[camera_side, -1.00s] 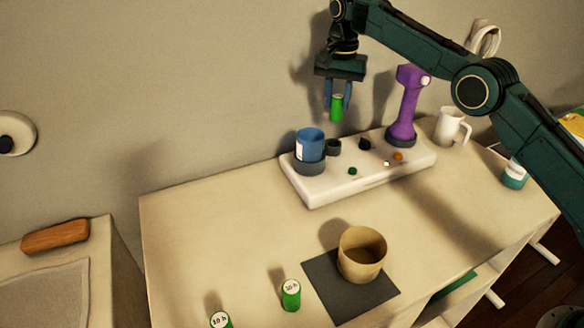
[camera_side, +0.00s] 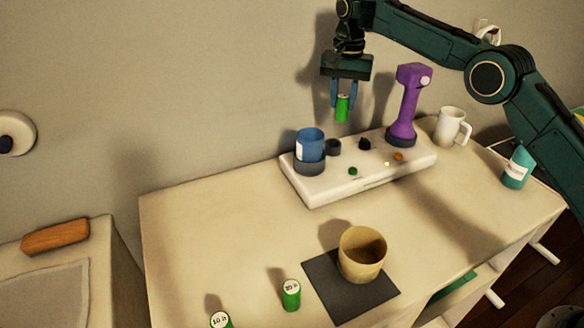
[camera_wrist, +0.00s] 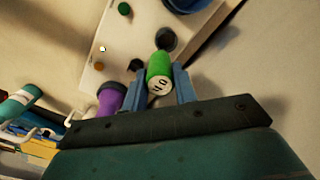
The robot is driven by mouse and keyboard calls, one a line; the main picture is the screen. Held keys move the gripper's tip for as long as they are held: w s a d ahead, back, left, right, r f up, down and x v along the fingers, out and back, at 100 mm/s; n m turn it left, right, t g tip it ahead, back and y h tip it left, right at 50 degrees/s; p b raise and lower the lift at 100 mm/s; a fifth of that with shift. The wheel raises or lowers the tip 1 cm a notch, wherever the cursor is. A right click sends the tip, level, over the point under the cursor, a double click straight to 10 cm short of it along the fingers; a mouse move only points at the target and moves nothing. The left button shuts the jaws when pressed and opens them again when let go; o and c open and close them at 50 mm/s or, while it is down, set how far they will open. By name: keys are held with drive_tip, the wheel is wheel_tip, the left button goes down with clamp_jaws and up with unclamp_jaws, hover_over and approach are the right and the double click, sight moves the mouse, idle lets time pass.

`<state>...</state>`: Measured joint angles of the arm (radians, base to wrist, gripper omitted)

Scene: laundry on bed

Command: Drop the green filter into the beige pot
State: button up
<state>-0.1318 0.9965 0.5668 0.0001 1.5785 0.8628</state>
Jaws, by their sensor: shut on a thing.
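My gripper (camera_side: 342,104) is shut on a small green cylinder, the green filter (camera_side: 342,110), and holds it in the air above the back of the white base unit. In the wrist view the green filter (camera_wrist: 159,70) sits between the two blue fingers, its pale marked end towards the camera. The beige pot (camera_side: 361,254) stands upright and open on a dark square mat (camera_side: 328,284) at the table's front. The pot is well below and in front of my gripper, and it does not show in the wrist view.
The white base unit (camera_side: 340,190) carries a blue cup (camera_side: 310,145), small knobs and a tall purple device (camera_side: 404,105). Two more green cylinders stand at the front, one labelled (camera_side: 291,295), one cut off (camera_side: 221,320). A white mug (camera_side: 450,126) and teal container (camera_side: 517,168) are right.

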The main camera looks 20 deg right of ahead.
drive_tip(key=s+d+f+n, duration=0.1)
drive_tip(key=s+d+n, duration=0.15)
drive_tip(key=s, duration=0.45)
drive_tip(key=s+d+f+n, duration=0.1)
drive_tip(key=s+d+n, duration=0.15)
drive_tip(key=s, duration=0.45)
drive_tip(key=s+a+f+m, duration=0.1)
drive_tip(key=s+a+m, duration=0.4)
drive_tip(key=s+a, duration=1)
drive_tip(key=shift+s+a+f+m, duration=0.2)
drive_tip(key=shift+a+m, duration=0.1)
drive_tip(key=shift+a, duration=0.1)
drive_tip(key=shift+f, duration=0.1)
drive_tip(key=shift+f, duration=2.85)
